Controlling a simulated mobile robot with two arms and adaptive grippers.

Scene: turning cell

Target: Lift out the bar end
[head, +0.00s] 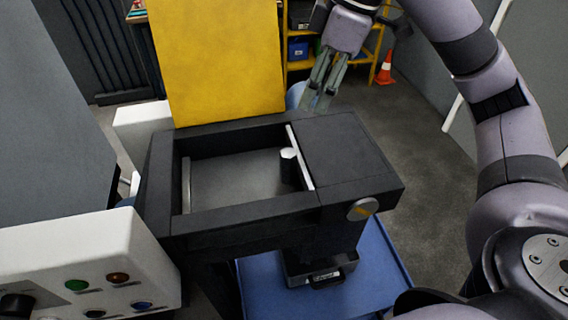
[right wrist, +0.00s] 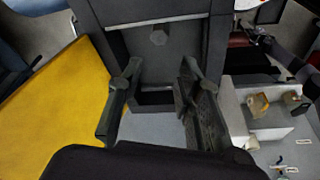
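A machine with a dark frame (head: 240,207) stands in the middle of the head view, with an open recess in its top. The bar end, a short grey round piece with a pale top (head: 289,160), stands at the right side of this recess, beside a pale strip (head: 301,160). My right gripper (head: 318,95) is apart from it, behind and above the frame's far edge. In the right wrist view, its two fingers (right wrist: 157,100) are spread with nothing between them. My left gripper is not in view.
A tall yellow panel (head: 217,55) rises behind the recess. A white control box (head: 90,255) with coloured buttons stands at the front left. A blue surface (head: 375,275) lies below the machine. A yellow shelf (head: 303,65) and an orange cone (head: 385,70) stand farther back.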

